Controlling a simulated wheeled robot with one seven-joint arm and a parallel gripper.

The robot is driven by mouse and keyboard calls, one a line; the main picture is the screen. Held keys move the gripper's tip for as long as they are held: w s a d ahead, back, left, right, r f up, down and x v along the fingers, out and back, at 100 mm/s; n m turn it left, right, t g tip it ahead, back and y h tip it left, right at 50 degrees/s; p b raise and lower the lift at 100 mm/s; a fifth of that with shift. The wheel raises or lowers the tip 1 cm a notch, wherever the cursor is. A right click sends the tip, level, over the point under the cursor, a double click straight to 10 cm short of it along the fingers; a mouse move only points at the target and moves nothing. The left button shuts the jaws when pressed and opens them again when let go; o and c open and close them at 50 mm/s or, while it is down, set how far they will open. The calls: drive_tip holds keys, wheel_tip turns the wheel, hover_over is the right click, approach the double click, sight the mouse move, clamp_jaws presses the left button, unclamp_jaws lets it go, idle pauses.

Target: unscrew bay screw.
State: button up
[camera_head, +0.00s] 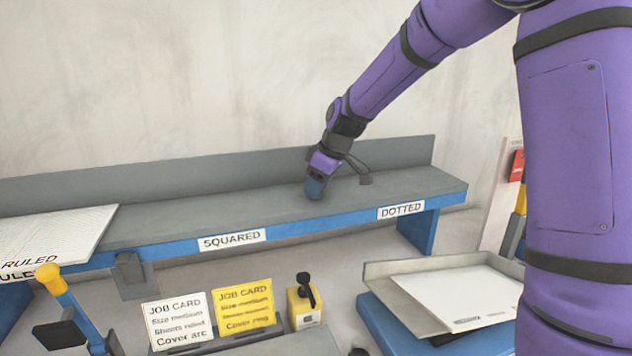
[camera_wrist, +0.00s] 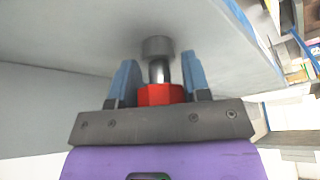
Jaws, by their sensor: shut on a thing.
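The bay screw shows in the wrist view as a red head (camera_wrist: 160,95) with a shiny metal shank (camera_wrist: 158,70). The shank runs toward a dark grey round collar (camera_wrist: 157,47) at the grey shelf surface. My gripper (camera_wrist: 158,84) is shut on the red head, with one blue finger on each side. In the head view my gripper (camera_head: 316,188) is down at the shelf (camera_head: 240,205), left of the DOTTED label, and the screw is hidden there. I cannot tell how deep the shank sits in the collar.
Labels SQUARED (camera_head: 232,240) and DOTTED (camera_head: 401,211) mark the shelf's blue front edge. A stack of ruled sheets (camera_head: 60,230) lies at left. Below stand two job cards (camera_head: 245,305), a yellow box (camera_head: 304,306) and a tray with white paper (camera_head: 460,297). The shelf around my gripper is clear.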

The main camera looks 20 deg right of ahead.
drive_tip(key=shift+n, duration=0.3)
drive_tip(key=n+g, duration=0.1)
drive_tip(key=n, duration=0.2)
drive_tip(key=shift+y, duration=0.4)
drive_tip(key=n+g, duration=0.1)
drive_tip(key=n, duration=0.2)
drive_tip(key=shift+g, duration=0.3)
drive_tip(key=shift+n+g, duration=0.3)
drive_tip(key=shift+n, duration=0.8)
drive_tip(key=shift+n+g, duration=0.3)
drive_tip(key=shift+n, duration=0.5)
